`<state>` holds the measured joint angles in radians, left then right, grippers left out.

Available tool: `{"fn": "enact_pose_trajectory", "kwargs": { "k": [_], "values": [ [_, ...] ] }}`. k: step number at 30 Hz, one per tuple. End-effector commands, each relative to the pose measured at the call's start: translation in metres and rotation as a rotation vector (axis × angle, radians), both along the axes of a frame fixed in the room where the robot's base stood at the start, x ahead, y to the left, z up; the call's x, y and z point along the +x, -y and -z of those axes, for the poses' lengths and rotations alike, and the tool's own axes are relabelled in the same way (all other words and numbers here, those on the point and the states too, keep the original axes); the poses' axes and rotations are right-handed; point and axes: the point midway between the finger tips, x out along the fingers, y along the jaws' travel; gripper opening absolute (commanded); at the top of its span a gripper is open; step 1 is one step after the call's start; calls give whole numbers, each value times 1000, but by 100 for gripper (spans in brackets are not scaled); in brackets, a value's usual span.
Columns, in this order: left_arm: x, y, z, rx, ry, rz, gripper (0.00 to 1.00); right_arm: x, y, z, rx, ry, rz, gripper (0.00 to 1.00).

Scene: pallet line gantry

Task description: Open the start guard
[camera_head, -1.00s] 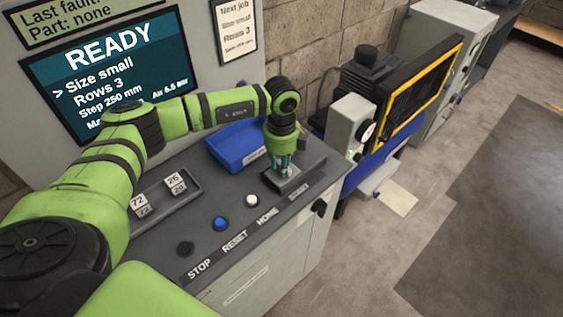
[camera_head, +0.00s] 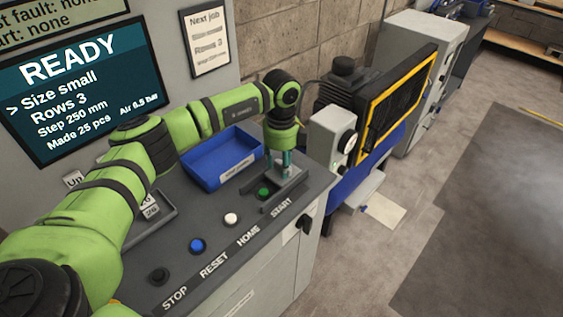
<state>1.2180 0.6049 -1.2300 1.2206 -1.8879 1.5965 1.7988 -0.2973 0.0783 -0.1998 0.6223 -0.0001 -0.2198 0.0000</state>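The start guard (camera_head: 290,191) is a dark grey housing at the right end of the console, above the START label. The green start button (camera_head: 263,193) shows in it, uncovered from this view. My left gripper (camera_head: 279,172) points down at the guard, its teal fingers just behind the green button. The fingertips are small and partly hidden, so I cannot tell whether they are closed on the guard's lid or only touch it. My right gripper is out of view.
White (camera_head: 231,219), blue (camera_head: 197,245) and black (camera_head: 158,275) buttons line the console's front. A blue bin (camera_head: 222,162) stands behind them. The screen (camera_head: 80,95) reads READY. A grey box with a dial (camera_head: 333,137) and a yellow-framed panel (camera_head: 402,100) stand right of the console.

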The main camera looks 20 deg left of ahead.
Motion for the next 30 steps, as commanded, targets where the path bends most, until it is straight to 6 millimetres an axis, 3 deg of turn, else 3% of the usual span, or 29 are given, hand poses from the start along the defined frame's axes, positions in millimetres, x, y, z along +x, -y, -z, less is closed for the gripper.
{"fn": "enact_pose_trajectory", "kwargs": {
  "k": [9, 13, 24, 30],
  "values": [
    [0, 1, -1, -2, 3, 1, 52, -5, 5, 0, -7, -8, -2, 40],
    [1, 1, -12, -2, 5, 1, 52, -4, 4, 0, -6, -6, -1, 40],
    [2, 1, -86, -2, 5, 0, 52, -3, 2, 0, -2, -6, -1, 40],
    [1, 1, -113, -2, 2, 0, 52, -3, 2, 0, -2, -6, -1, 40]
  ]
}}
